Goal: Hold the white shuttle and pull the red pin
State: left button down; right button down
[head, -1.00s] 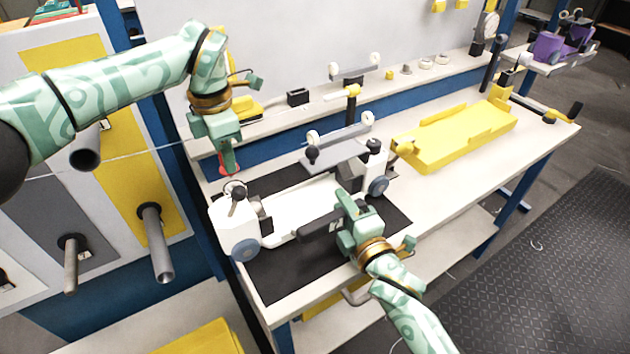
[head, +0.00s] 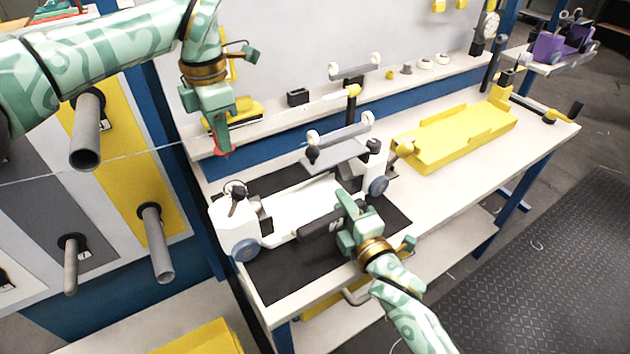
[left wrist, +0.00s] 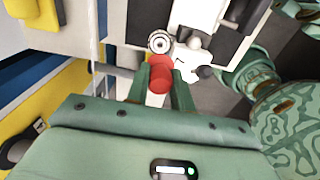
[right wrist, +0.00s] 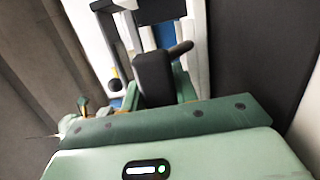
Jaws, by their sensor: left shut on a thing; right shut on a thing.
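The white shuttle (head: 298,212) lies on a black mat on the table, with blue-grey wheels at its ends. My right gripper (head: 340,222) is shut on the shuttle's black handle (head: 318,229) at its near side. The handle also shows between the fingers in the right wrist view (right wrist: 152,78). My left gripper (head: 219,148) is raised above and behind the shuttle's left end, apart from it. It is shut on the red pin (left wrist: 160,74), which sits between its fingertips. In the head view only a little of the red pin (head: 221,152) shows.
A yellow tray (head: 455,140) stands on the table to the right. A grey plate with rollers (head: 340,140) is behind the shuttle. A shelf (head: 410,75) runs along the back. Grey pegs (head: 155,245) stick out at the left.

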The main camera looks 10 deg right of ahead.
jog(key=shift+f, duration=0.1)
jog(key=c, duration=1)
grip_release()
jog(key=shift+s, duration=0.1)
